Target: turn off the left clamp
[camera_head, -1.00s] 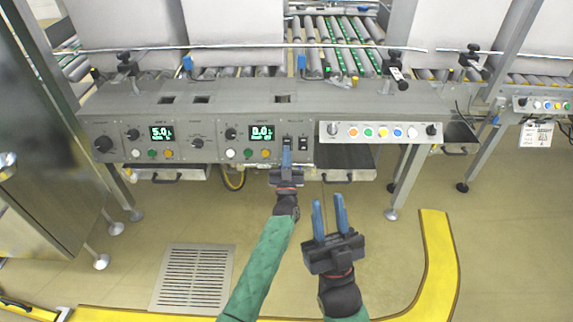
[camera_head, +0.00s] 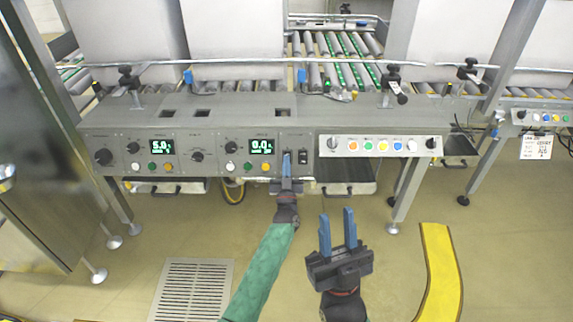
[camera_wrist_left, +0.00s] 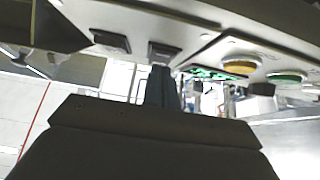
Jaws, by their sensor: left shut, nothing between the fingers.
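Two black rocker switches sit side by side on the grey control panel (camera_head: 215,176), right of the second green display. The right switch (camera_head: 303,158) is clear in the head view. The left switch is mostly hidden there behind my left gripper (camera_head: 287,156). That gripper is shut and empty, its blue fingertips at the panel face. In the left wrist view the fingertips (camera_wrist_left: 160,78) are at or just below the left switch (camera_wrist_left: 162,53); I cannot tell whether they touch it. The right switch (camera_wrist_left: 110,41) shows beside it. My right gripper (camera_head: 336,214) is open and empty, away from the panel.
A button strip (camera_head: 380,146) with coloured buttons lies right of the switches. Knobs and buttons surround the two displays (camera_head: 261,146). Conveyor rollers (camera_head: 340,58) run behind the panel. The floor in front is open, with a grate (camera_head: 194,290) and yellow line (camera_head: 440,270).

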